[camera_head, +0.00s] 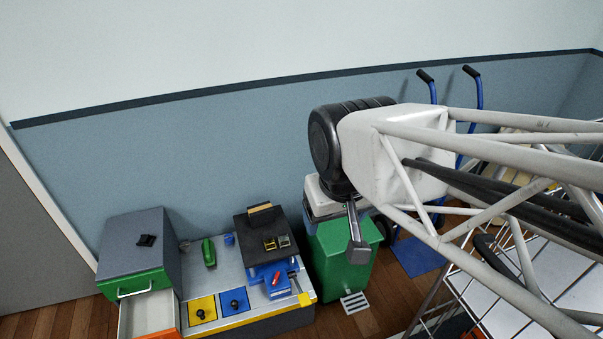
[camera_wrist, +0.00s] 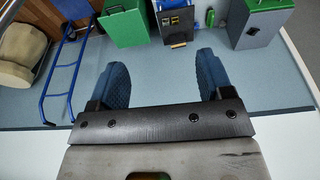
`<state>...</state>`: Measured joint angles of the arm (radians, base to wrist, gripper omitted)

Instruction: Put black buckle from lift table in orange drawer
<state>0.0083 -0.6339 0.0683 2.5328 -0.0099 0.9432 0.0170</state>
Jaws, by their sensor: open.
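The lift table (camera_head: 262,237) has a dark top on a blue base and stands on the grey workbench. Two small buckles (camera_head: 277,243) lie on its top, one yellowish and one darker; their exact colours are hard to tell. The lift table also shows at the top of the wrist view (camera_wrist: 177,37). The orange drawer (camera_head: 158,334) is pulled out at the lower left, its pale inside visible and its front cut by the picture edge. My gripper (camera_wrist: 164,82) is open and empty, blue fingertips wide apart, well away from the lift table.
A grey cabinet (camera_head: 140,243) with a green drawer front stands left, a dark object on top. A green bin (camera_head: 343,255) stands right of the bench. Yellow and blue knob plates (camera_head: 202,309) are at the bench front. A blue hand truck (camera_wrist: 68,65) and a wire rack flank the right.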

